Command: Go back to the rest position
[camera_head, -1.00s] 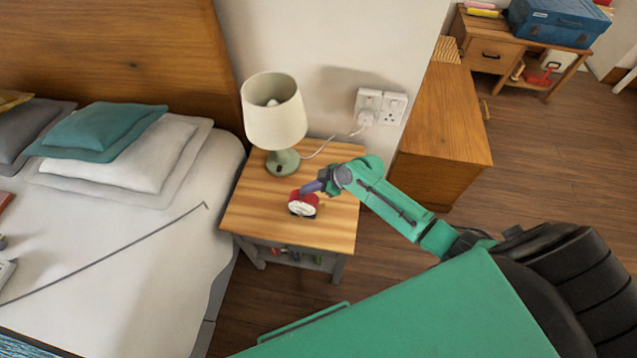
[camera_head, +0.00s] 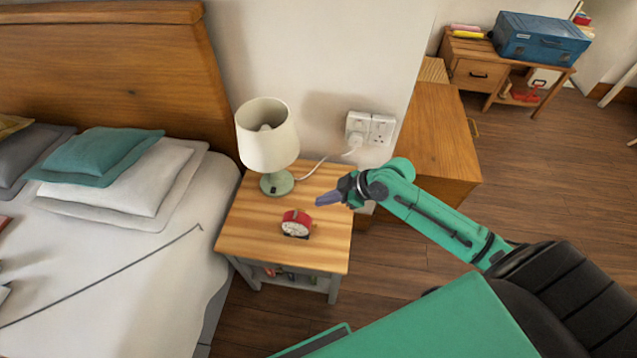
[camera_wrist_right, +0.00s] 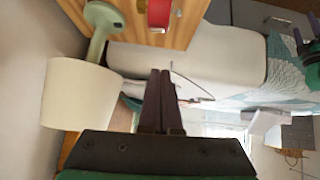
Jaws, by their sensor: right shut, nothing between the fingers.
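My right gripper (camera_head: 328,198) is above the right part of the wooden nightstand (camera_head: 262,240), its fingers pointing left. In the right wrist view its two dark fingers (camera_wrist_right: 160,100) lie together with nothing between them. A red alarm clock (camera_head: 296,223) with a pale face stands on the nightstand, below and left of the fingertips and apart from them. Its red body also shows at the top of the right wrist view (camera_wrist_right: 159,13).
A green lamp with a cream shade (camera_head: 267,135) stands at the nightstand's back; its cord runs to a wall socket (camera_head: 370,128). The bed (camera_head: 110,270) is to the left. A wooden cabinet (camera_head: 435,135) is behind my right arm. Wood floor (camera_head: 540,165) is open to the right.

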